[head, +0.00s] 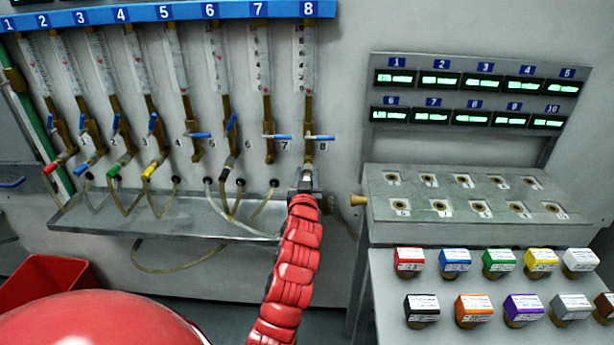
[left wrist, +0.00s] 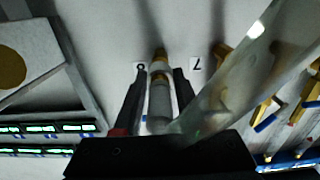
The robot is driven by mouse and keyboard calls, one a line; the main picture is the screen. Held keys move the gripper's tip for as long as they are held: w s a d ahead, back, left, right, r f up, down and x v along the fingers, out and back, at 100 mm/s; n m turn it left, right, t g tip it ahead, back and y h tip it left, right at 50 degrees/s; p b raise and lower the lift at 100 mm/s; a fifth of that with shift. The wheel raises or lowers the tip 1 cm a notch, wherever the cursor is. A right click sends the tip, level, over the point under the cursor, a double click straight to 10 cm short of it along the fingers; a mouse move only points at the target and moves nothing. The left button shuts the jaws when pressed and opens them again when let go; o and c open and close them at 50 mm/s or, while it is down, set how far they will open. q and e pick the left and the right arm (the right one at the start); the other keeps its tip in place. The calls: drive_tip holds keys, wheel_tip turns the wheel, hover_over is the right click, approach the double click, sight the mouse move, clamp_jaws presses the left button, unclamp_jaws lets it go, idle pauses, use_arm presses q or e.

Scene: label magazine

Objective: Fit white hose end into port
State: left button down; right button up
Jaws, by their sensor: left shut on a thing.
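My left gripper (head: 306,187) is at the wall below valve 8, at the end of my red arm. In the left wrist view its two dark fingers (left wrist: 159,72) are shut on the white hose end (left wrist: 159,98), which looks pale grey there. My right gripper is not in view.
Valves with coloured hose ends, such as the yellow one (head: 148,173), hang to the left. A metal tray (head: 150,222) with loose clear hoses runs below. A socket panel (head: 385,212) and a rack of coloured blocks (head: 410,262) stand right. A red bin (head: 45,278) is lower left.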

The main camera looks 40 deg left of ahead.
use_arm(q)
drive_tip(key=shift+b, duration=0.45)
idle(0.9)
drive_tip(key=shift+b+x, duration=0.3)
drive_tip(key=shift+x, duration=0.8)
drive_tip(key=shift+c, duration=2)
unclamp_jaws()
drive_tip(key=p+v, duration=0.6)
drive_tip(key=v, duration=1.1)
drive_tip(key=shift+s, duration=0.2)
